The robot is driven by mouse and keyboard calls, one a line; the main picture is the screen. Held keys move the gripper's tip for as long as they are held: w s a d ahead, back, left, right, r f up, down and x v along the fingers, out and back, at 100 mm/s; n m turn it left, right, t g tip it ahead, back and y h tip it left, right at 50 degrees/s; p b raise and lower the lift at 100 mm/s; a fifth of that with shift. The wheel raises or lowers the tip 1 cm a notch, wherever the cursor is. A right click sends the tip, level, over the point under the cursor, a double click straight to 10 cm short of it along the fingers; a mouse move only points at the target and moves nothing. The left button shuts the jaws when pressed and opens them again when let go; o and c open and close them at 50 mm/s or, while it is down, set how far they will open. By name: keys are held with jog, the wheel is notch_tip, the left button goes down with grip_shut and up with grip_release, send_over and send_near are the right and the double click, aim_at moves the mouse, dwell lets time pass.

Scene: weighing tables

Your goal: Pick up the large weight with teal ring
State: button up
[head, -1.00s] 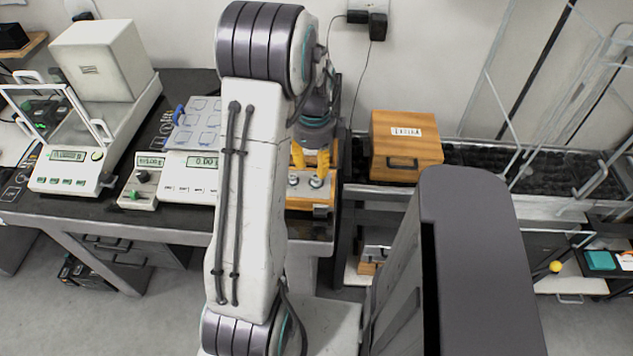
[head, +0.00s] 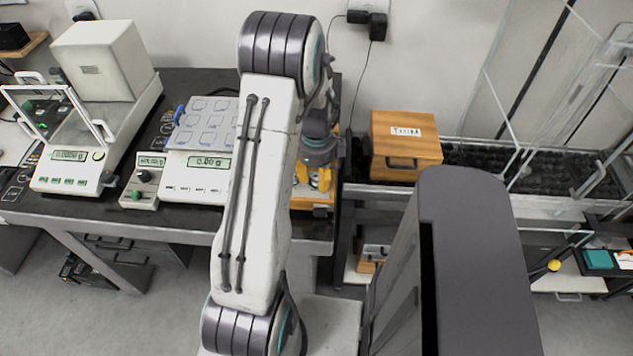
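My gripper (head: 312,178) has yellow fingers and points down at the wooden weight box (head: 310,205) near the right end of the dark table. A small metallic bit of a weight (head: 314,182) shows between the fingers, low in the box. The fingers seem to be around or beside it, but I cannot tell whether they touch it. No teal ring on a weight can be made out. My arm hides the left part of the box and the other weights.
Left of my arm stand a balance with a blue-handled grey tray (head: 205,125), a small grey device (head: 144,185) and a balance with a glass draft shield (head: 60,170). A closed wooden box (head: 405,150) stands on the right bench. A wall lies behind.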

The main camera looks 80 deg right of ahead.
grip_shut()
jog(key=shift+r, duration=0.1)
dwell(0.3)
